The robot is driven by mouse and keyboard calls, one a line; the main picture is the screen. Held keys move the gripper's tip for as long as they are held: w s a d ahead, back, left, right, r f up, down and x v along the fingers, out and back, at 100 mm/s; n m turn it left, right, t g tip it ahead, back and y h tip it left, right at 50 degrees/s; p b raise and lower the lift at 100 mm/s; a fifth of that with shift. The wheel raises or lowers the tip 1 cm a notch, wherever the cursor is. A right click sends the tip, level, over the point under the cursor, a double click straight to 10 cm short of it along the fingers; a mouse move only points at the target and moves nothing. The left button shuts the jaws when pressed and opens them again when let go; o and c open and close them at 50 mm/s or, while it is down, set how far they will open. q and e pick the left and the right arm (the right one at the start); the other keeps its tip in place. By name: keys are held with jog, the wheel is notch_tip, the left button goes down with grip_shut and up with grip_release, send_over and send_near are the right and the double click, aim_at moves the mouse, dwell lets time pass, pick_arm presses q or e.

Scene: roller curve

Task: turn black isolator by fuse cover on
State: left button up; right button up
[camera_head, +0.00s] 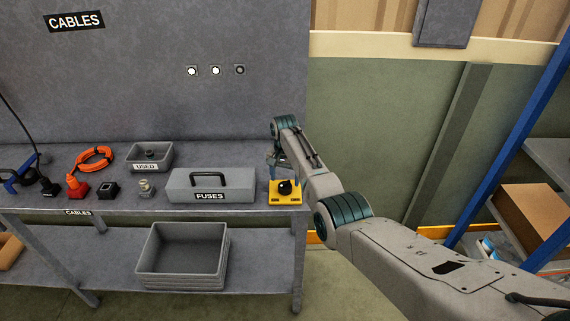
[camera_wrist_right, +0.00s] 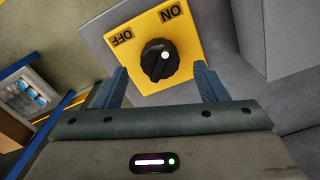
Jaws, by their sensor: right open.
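The black isolator is a round black knob (camera_head: 285,187) on a yellow plate (camera_head: 285,200) at the bench's right end, right of the grey fuse cover (camera_head: 210,186) marked FUSES. In the right wrist view the knob (camera_wrist_right: 158,62) has a white dot facing up and slightly right, toward the ON label (camera_wrist_right: 172,12); the OFF label (camera_wrist_right: 120,37) is at upper left. My right gripper (camera_wrist_right: 161,69) is open, its fingers apart on either side of the knob in that view. Contact cannot be told. In the head view the gripper (camera_head: 275,163) is partly hidden behind its arm. My left gripper is out of view.
The grey bench (camera_head: 140,203) carries a USED tray (camera_head: 149,157), an orange cable coil (camera_head: 95,158), a red plug (camera_head: 76,187) and small black and grey parts. Stacked grey bins (camera_head: 182,255) stand on the lower shelf. A blue-post rack (camera_head: 520,120) stands at right.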

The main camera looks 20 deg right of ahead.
aim_at(285, 183)
notch_tip(285, 183, up, 8)
jog(key=b, duration=0.1)
jog(key=shift+f+b, duration=0.25)
jog(key=shift+b, duration=0.15)
jog(key=shift+f, duration=0.1)
